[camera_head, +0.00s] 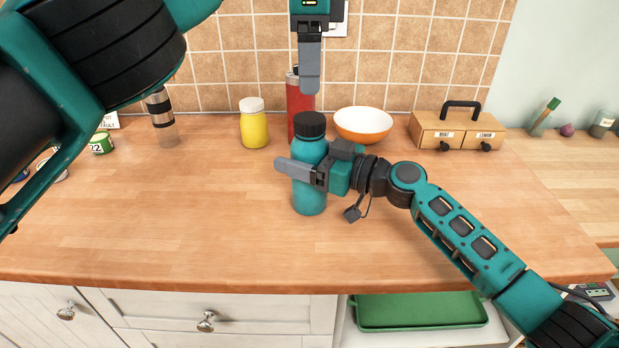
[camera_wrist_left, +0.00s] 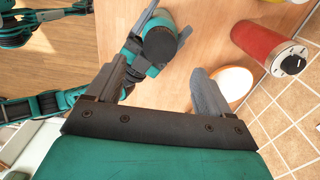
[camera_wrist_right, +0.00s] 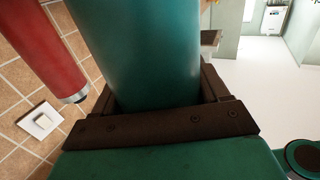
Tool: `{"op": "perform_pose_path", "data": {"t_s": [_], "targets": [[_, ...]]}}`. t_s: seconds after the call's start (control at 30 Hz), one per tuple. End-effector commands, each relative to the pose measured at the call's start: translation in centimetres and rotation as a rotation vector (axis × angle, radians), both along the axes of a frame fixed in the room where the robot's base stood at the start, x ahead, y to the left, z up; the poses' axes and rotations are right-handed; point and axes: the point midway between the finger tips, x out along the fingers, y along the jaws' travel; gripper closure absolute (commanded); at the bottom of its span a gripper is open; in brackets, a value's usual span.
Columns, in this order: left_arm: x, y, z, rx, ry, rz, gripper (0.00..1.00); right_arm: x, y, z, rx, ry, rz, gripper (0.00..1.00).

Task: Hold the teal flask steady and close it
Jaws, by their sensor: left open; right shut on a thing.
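The teal flask (camera_head: 309,194) stands upright on the wooden counter, with a black cap (camera_head: 310,124) on its top. My right gripper (camera_head: 303,172) is shut on the flask's body below the cap. In the right wrist view the flask (camera_wrist_right: 143,45) fills the space between the fingers. My left gripper (camera_head: 309,75) is open and empty, pointing down above the cap. In the left wrist view the cap (camera_wrist_left: 160,46) shows between the two spread fingers, apart from them. Whether the cap is fully seated cannot be told.
A red bottle (camera_head: 298,102) stands close behind the flask. A white and orange bowl (camera_head: 363,124), a yellow jar (camera_head: 254,128) and a wooden box with a handle (camera_head: 457,132) stand farther back. The counter in front of the flask is clear.

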Motion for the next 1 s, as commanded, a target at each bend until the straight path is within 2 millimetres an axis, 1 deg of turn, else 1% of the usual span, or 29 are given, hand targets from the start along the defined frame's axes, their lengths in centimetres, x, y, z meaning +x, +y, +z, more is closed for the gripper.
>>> {"op": "perform_pose_path", "data": {"t_s": [0.17,0.27,0.4,0.53,0.7,0.83,1.0], "targets": [[0.1,0.0,-0.6,0.001,0.001,-0.002,0.19,0.0,0.0,-0.1,-0.002,0.001,0.000,1.00],[0.1,0.1,-1.4,0.001,0.003,-0.002,0.19,0.0,0.0,-0.1,-0.002,0.001,0.000,1.00],[0.0,0.1,-2.9,0.000,0.001,-0.004,0.19,0.0,0.0,-0.1,-0.002,0.001,0.000,1.00],[0.0,0.1,-5.2,0.000,0.004,-0.003,0.19,0.0,0.0,-0.1,-0.002,0.001,0.000,1.00],[0.0,0.0,-7.1,0.001,0.002,-0.002,0.19,0.0,0.0,-0.1,-0.002,0.001,0.000,1.00],[0.0,0.0,-7.9,0.000,0.001,0.000,0.19,0.0,0.0,-0.1,-0.002,0.001,0.000,1.00],[0.0,0.0,-8.0,0.000,0.000,-0.001,0.19,0.0,0.0,-0.1,-0.002,0.001,0.000,1.00]]}}
